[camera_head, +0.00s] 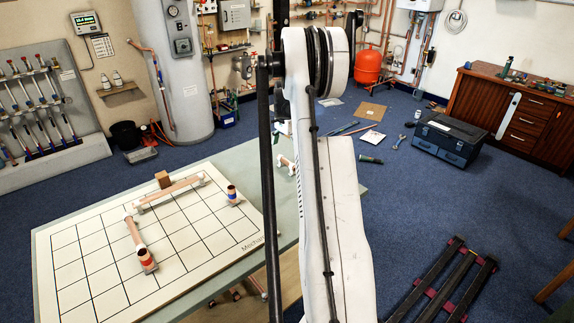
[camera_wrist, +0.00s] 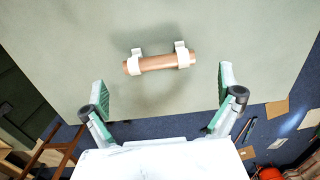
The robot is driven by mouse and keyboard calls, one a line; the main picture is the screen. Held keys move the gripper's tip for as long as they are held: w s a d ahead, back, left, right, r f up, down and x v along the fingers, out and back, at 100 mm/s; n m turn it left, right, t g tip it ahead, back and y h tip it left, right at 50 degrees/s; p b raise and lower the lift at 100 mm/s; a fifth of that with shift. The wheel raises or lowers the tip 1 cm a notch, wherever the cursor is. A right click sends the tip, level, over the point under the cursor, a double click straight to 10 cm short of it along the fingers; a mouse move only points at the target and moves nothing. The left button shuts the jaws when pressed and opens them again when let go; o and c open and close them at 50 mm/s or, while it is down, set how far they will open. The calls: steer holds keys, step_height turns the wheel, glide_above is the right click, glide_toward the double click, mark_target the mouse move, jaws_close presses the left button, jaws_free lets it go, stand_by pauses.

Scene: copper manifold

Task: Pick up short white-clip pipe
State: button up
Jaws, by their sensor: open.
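The short copper pipe with two white clips (camera_wrist: 160,63) lies on the bare grey-green table top (camera_wrist: 240,40) in the wrist view. It runs nearly level across the picture, with one clip near each end. My gripper (camera_wrist: 164,92) is open and empty, its two green-padded fingers wide apart. The pipe shows beyond the fingertips, roughly centred between them, and nothing touches it. In the head view a white-clipped piece (camera_head: 286,164) shows at the table's right part, partly covered by my arm. My gripper is hidden in that view.
A white gridded mat (camera_head: 85,265) covers the table's left part. On it are a longer copper pipe (camera_head: 172,191), a wooden block (camera_head: 163,179), a pipe with a red-banded end (camera_head: 135,232) and a small blue-banded fitting (camera_head: 232,191). The table around the short pipe is clear.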

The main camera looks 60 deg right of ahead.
mark_target(287, 162)
steer(key=shift+s+f, duration=0.1)
steer(key=shift+f, duration=3)
steer(key=shift+c, duration=0.5)
steer(key=c, duration=0.9)
steer(key=shift+c, duration=0.2)
steer(key=shift+r, duration=0.15)
